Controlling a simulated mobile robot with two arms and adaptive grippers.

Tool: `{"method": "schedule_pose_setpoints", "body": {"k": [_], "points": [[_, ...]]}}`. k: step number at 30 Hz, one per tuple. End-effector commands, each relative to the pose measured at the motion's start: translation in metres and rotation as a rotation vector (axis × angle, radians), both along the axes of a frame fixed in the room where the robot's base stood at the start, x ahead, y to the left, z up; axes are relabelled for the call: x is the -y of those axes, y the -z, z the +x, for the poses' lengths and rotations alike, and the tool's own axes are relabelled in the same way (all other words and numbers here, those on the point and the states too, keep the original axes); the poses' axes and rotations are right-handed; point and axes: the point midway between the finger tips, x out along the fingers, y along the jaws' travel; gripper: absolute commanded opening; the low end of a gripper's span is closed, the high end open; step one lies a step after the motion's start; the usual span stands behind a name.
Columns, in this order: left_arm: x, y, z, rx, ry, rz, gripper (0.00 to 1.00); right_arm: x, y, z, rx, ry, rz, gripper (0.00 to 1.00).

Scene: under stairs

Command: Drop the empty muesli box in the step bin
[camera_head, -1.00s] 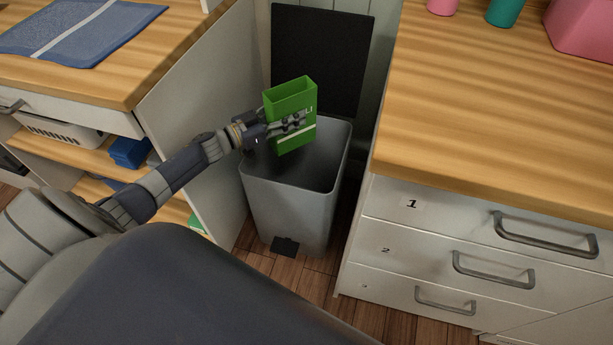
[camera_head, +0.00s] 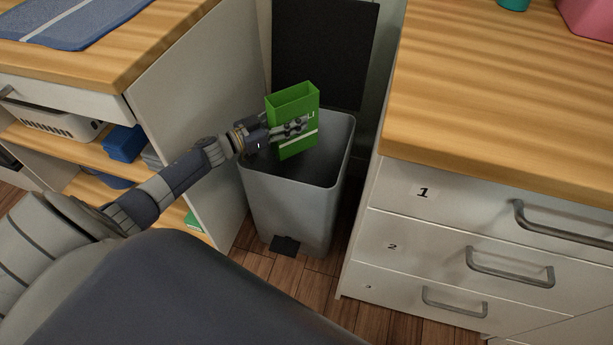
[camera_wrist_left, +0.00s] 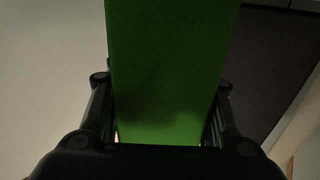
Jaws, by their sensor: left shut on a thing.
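The green muesli box (camera_head: 297,141) is upright with its open top facing up. My left gripper (camera_head: 291,129) is shut on the muesli box and holds it at the mouth of the step bin. In the left wrist view the box (camera_wrist_left: 165,70) fills the middle between the fingers of my left gripper (camera_wrist_left: 160,115). The grey step bin (camera_head: 290,205) stands on the floor with its dark lid (camera_head: 325,50) raised behind it. Its black pedal (camera_head: 285,245) is at the bottom front. The box hides part of the bin's opening. My right gripper is not in view.
A wooden counter (camera_head: 500,90) over white numbered drawers (camera_head: 400,230) is close to the bin's right. A white side panel (camera_head: 195,120) of the left unit is close to its left. A blue cloth (camera_head: 65,20) lies on the left counter.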

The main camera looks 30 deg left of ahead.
Motion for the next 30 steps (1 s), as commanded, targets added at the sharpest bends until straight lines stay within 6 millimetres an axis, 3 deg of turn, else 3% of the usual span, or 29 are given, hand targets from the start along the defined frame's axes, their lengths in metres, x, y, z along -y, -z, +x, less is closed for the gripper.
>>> {"method": "schedule_pose_setpoints", "body": {"k": [11,12,15,25,30], "points": [[0.000,0.002,0.000,0.000,0.000,0.000,0.00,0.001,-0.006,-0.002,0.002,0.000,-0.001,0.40],[0.000,0.002,0.000,0.000,0.000,0.000,0.47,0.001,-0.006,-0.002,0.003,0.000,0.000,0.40],[0.000,0.002,0.000,0.000,0.000,0.000,0.68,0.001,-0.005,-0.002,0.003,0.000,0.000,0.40],[0.000,0.002,0.000,0.000,0.000,0.001,0.68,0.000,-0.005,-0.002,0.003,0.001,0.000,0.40],[-0.001,-0.010,0.000,0.002,0.002,0.004,0.68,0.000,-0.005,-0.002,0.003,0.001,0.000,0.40]]}}
